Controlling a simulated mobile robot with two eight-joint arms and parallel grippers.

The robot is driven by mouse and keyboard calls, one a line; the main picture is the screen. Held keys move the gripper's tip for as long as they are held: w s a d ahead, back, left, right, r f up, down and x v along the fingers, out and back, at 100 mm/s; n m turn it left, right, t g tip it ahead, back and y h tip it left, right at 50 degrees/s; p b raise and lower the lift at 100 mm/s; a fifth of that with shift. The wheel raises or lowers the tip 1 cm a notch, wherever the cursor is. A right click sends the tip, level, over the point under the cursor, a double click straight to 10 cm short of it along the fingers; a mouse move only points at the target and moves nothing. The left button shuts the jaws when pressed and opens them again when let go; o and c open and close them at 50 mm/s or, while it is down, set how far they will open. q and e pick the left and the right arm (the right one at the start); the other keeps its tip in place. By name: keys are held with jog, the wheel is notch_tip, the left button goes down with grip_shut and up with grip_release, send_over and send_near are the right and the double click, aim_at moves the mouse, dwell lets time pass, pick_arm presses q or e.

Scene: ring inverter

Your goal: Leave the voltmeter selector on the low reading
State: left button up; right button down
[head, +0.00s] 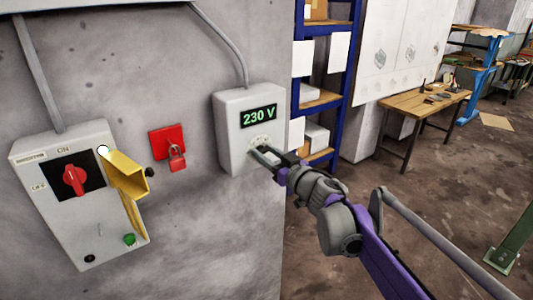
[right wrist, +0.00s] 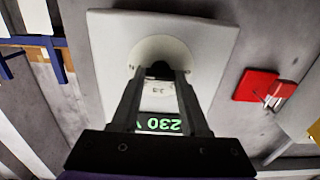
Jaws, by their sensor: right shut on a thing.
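The voltmeter (head: 235,108) is a pale box on the grey wall in the head view, with its green display (head: 259,116) reading 230 V. My right gripper (head: 258,153) is at the dial below the display, shut on the selector knob, which the fingers mostly hide. In the right wrist view the picture is upside down: the round dial plate (right wrist: 147,52) and dark selector knob (right wrist: 160,70) sit at the tips of my right gripper (right wrist: 159,78). The display (right wrist: 160,124) shows between the fingers. My left gripper is not in view.
Left of the voltmeter, a red plate with a padlock (head: 177,158) is on the wall. Further left is a switch box (head: 90,215) with a red rotary knob (head: 74,180) and a yellow flap (head: 124,175). A blue shelf (head: 347,80) and a wooden table (head: 425,103) stand behind, right.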

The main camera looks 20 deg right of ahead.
jog(key=shift+n, duration=0.4)
jog(key=n, duration=0.6)
jog(key=shift+a+p, duration=0.15)
jog(key=shift+p, duration=0.25)
jog(key=n+p, duration=0.1)
jog(key=n, duration=0.4)
jog(key=n+p, duration=0.1)
jog(key=n, duration=0.5)
jog(key=n+p, duration=0.1)
jog(key=n, duration=0.5)
jog(key=shift+f+p, duration=0.25)
jog(key=shift+p, duration=0.1)
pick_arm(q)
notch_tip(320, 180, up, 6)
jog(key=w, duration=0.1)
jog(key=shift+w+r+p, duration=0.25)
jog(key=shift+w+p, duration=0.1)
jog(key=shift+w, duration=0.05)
pick_arm(e)
jog(key=shift+n, duration=1.4)
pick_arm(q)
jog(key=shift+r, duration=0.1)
pick_arm(e)
jog(key=shift+s+f, duration=0.1)
jog(key=shift+c, duration=2)
grip_release()
